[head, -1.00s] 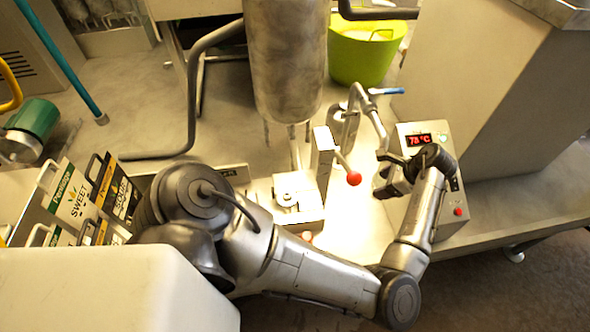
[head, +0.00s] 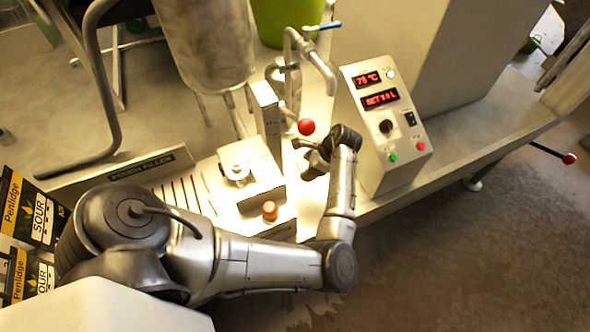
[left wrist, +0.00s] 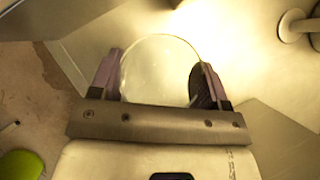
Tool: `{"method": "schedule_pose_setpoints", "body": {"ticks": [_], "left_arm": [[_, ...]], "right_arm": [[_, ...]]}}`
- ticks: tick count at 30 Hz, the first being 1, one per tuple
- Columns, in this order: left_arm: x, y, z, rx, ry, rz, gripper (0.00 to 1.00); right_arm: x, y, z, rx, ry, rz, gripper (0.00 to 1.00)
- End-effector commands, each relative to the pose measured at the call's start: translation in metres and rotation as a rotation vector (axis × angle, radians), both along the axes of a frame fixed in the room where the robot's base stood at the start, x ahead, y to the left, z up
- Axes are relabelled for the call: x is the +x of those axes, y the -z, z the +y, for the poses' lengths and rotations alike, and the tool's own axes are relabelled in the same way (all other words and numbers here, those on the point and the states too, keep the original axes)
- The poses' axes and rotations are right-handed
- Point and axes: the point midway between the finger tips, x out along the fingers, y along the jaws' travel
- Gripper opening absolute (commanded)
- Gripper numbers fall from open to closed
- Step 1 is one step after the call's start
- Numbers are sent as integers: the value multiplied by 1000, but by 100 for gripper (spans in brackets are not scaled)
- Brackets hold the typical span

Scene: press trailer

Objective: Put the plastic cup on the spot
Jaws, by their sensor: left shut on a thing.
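In the left wrist view a clear, round plastic cup (left wrist: 160,72) sits between the two fingers of my left gripper, which is shut on it. In the head view my left gripper (head: 308,160) is just left of the control box and close to the red lever knob (head: 306,127). The cup is too small and hidden by the wrist to make out there. I cannot make out a marked spot in either view. My right gripper is not in view.
The control box (head: 383,125) with red displays stands right of my left gripper. A bent tap pipe (head: 318,62) and the pouch filler (head: 240,170) with an orange-capped part (head: 269,211) are on the left. A steel cylinder (head: 203,40) hangs behind. Bare counter (head: 465,125) lies right of the box.

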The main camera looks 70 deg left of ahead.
Motion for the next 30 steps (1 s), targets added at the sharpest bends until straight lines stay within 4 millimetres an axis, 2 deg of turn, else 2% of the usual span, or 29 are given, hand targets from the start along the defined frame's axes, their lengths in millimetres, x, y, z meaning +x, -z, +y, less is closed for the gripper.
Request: {"method": "schedule_pose_setpoints", "body": {"ticks": [4, 11, 18, 30], "left_arm": [[0, 23, 0, -2, 1, 2, 47], [0, 41, 0, -1, 0, 1, 47], [0, 70, 0, -1, 0, 1, 47], [0, 73, 0, 0, 1, 0, 47]], "right_arm": [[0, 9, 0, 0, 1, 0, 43], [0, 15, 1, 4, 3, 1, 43], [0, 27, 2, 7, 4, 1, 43], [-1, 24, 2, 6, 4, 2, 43]]}}
